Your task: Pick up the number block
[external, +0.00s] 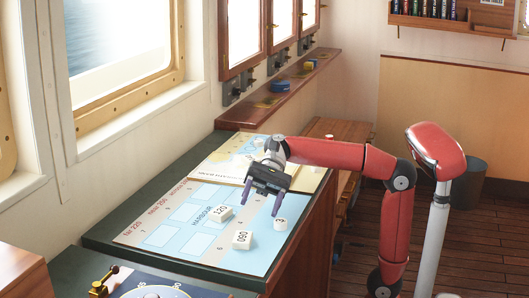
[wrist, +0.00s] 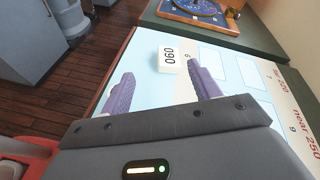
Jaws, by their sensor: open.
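A white block (external: 242,239) with black digits, reading 060 or 090 depending on which way up, lies on the chart near its front edge. It also shows in the wrist view (wrist: 168,57), beyond and roughly between my fingertips. A second white block, 120 (external: 219,214), lies to its left and farther back. A small white cube (external: 280,224) with a dark mark sits to the right. My gripper (external: 261,210) is open and empty above the chart, fingers pointing down, behind the 060/090 block. Its purple fingers also show in the wrist view (wrist: 162,75).
The blocks rest on a printed harbour chart (external: 160,236) on a dark green desk top (external: 107,232). A second chart (external: 222,155) lies behind. A blue instrument panel (external: 135,284) is at the front left. The desk's right edge drops to the wooden floor.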

